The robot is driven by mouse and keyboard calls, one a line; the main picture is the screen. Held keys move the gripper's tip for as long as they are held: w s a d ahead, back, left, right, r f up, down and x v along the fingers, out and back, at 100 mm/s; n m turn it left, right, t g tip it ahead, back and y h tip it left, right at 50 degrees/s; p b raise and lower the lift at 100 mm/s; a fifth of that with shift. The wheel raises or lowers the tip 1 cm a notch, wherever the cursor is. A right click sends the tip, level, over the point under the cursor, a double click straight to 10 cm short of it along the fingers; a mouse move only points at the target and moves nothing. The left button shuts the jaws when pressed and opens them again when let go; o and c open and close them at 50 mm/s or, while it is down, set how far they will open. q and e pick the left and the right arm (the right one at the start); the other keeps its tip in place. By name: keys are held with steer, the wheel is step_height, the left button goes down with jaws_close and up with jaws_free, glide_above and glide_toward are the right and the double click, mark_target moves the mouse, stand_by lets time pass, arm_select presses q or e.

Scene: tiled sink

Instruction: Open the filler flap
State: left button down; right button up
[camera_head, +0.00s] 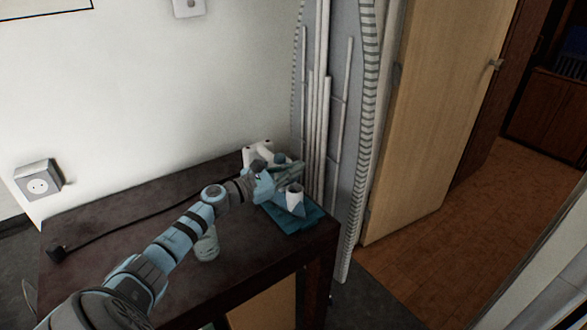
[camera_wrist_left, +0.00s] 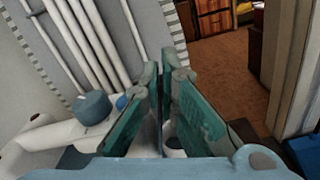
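A white and blue iron (camera_head: 291,203) sits at the back right of the dark table, partly hidden by my left gripper. In the left wrist view, its white body (camera_wrist_left: 38,138) and a blue-grey dial (camera_wrist_left: 92,107) show at the lower left. A small white part with a dark top (camera_wrist_left: 174,144) shows low between the fingers; I cannot make out the filler flap clearly. My left gripper (camera_head: 298,171) is over the iron. In the wrist view its teal-padded fingers (camera_wrist_left: 165,84) stand slightly apart with nothing visibly held. My right gripper is not in view.
The iron rests on a blue mat (camera_head: 304,222) near the right edge of the dark table (camera_head: 125,208). A clear bottle (camera_head: 207,246) stands under my left arm. A black cord (camera_head: 130,222) lies to the left. An ironing board (camera_head: 345,130) leans upright close behind the iron.

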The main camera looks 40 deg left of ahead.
arm_select(q)
steer(key=shift+w+a+r+n+b, duration=0.1)
steer(key=shift+w+a+n+b, duration=0.1)
steer(key=shift+a+n, duration=0.35)
steer(key=shift+w+a+n+b, duration=0.15)
steer(key=shift+a+n, duration=0.1)
steer(key=shift+n, duration=0.5)
steer(key=c, duration=1.8)
jaws_free()
steer(key=shift+s, duration=0.15)
steer(key=shift+c, duration=0.2)
steer(key=v, duration=1.2)
